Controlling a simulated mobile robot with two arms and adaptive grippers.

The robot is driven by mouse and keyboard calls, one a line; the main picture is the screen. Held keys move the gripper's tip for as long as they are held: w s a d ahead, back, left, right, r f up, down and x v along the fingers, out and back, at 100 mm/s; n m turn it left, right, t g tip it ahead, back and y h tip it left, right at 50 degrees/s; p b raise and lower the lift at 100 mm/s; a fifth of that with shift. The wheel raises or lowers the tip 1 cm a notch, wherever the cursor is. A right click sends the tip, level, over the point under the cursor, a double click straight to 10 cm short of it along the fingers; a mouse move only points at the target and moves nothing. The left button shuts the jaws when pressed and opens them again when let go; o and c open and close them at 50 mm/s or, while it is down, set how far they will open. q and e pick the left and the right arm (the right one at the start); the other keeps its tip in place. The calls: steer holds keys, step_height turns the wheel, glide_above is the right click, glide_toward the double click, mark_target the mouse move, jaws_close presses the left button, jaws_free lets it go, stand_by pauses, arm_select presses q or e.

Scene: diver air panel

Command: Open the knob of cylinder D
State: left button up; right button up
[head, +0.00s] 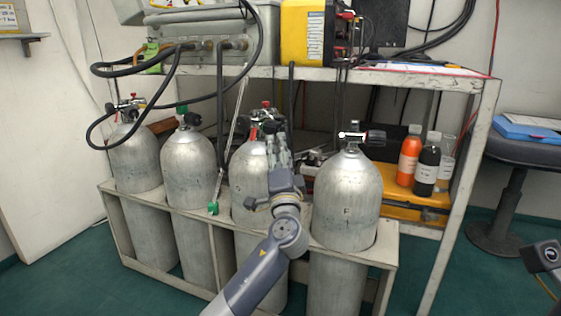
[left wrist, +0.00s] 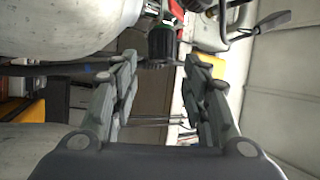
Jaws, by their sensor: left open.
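Several silver cylinders stand upright in a rack; their letters are too small to read surely, so I cannot tell which is D. The third cylinder from the left (head: 246,178) has its valve (head: 266,113) partly hidden behind my left gripper (head: 278,142). The left gripper is open and points up beside that cylinder's top. In the left wrist view, a dark ridged knob (left wrist: 161,44) with some green shows just beyond and between the open fingertips (left wrist: 160,62), apparently not gripped. A cylinder (left wrist: 60,30) fills the upper left there.
The rack (head: 395,245) holds the cylinders. The rightmost cylinder (head: 347,198) has a black knob (head: 376,137). A shelf frame (head: 470,130) stands behind, with bottles (head: 428,165) on a yellow case (head: 400,203). Black hoses (head: 222,95) hang at left.

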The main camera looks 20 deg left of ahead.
arm_select(q)
steer(key=shift+v, duration=1.7)
